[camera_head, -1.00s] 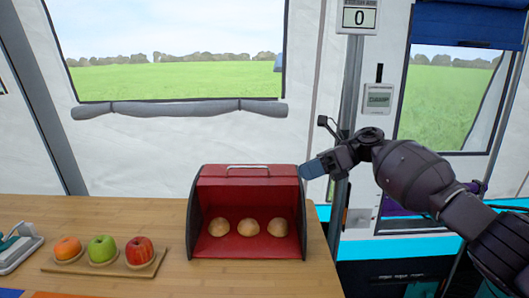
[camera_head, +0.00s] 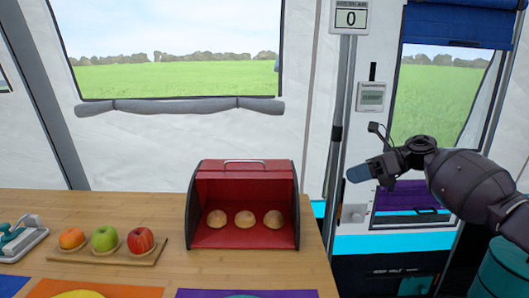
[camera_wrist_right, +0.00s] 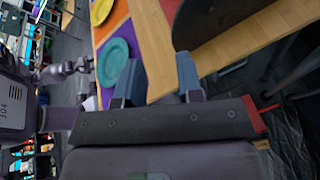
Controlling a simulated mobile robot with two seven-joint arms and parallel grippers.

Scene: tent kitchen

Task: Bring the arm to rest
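My right arm comes in from the right in the head view. Its right gripper (camera_head: 359,173) is in the air, right of the wooden table (camera_head: 160,272) and clear of the red bread box. In the right wrist view the two blue-tipped fingers (camera_wrist_right: 158,75) stand apart with nothing between them, so it is open and empty. The table's edge shows beyond them. My left gripper is not seen in the head view.
The open red bread box (camera_head: 246,180) holds three buns (camera_head: 245,219) near the table's right end. A wooden board (camera_head: 92,256) bears three fruits at the left. A grey pole (camera_head: 337,130) stands behind the gripper. Plates on coloured mats show in the wrist view (camera_wrist_right: 113,62).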

